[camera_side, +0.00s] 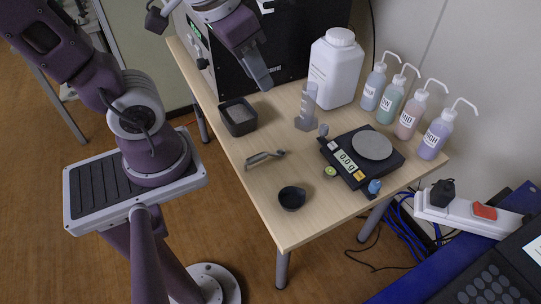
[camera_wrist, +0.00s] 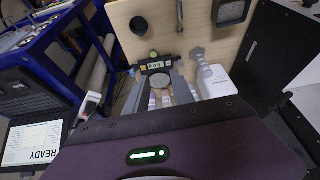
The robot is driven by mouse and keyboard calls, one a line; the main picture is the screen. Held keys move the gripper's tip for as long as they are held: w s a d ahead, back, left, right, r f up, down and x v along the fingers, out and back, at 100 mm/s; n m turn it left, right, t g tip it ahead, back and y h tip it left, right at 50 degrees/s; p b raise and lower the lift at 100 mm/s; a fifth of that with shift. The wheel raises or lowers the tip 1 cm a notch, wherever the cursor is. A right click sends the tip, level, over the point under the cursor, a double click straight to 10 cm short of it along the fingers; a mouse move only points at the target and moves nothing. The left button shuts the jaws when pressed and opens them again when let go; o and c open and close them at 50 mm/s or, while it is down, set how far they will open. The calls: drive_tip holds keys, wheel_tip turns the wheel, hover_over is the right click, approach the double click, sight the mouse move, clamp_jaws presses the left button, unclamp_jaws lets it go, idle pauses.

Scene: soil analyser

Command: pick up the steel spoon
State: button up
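A slim grey metal utensil, which looks like the steel spoon (camera_side: 265,157), lies on the wooden table near its left edge in the side view. In the wrist view it shows at the top as a thin upright shape (camera_wrist: 180,14), partly cut off by the frame. My gripper (camera_side: 259,75) is raised above the back of the table, in front of the black cabinet and well away from the spoon. In the wrist view my gripper (camera_wrist: 158,74) has its two grey fingers apart with nothing held between them.
Bare wood surrounds the spoon.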

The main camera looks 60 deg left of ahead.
drive_tip(key=w+a+f+g+y, duration=0.1)
drive_tip(key=w+a+f, duration=0.1)
drive_tip(key=w+f, duration=0.15)
drive_tip(key=w+a+f+g, duration=0.1)
drive_tip(key=w+a+f, duration=0.15)
drive_tip(key=f, duration=0.25)
drive_tip(key=g, duration=0.3)
hover_over(261, 155)
drive_tip(key=shift+y, duration=0.4)
drive_tip(key=f, duration=2.1)
drive_tip(key=shift+s+d, duration=0.25)
drive_tip(key=shift+d, duration=0.1)
drive_tip(key=f, duration=0.4)
drive_tip(key=a+f, duration=0.1)
drive_tip(key=f, duration=0.1)
drive_tip(key=shift+w+f, duration=0.2)
drive_tip(key=shift+f, duration=0.15)
clamp_jaws()
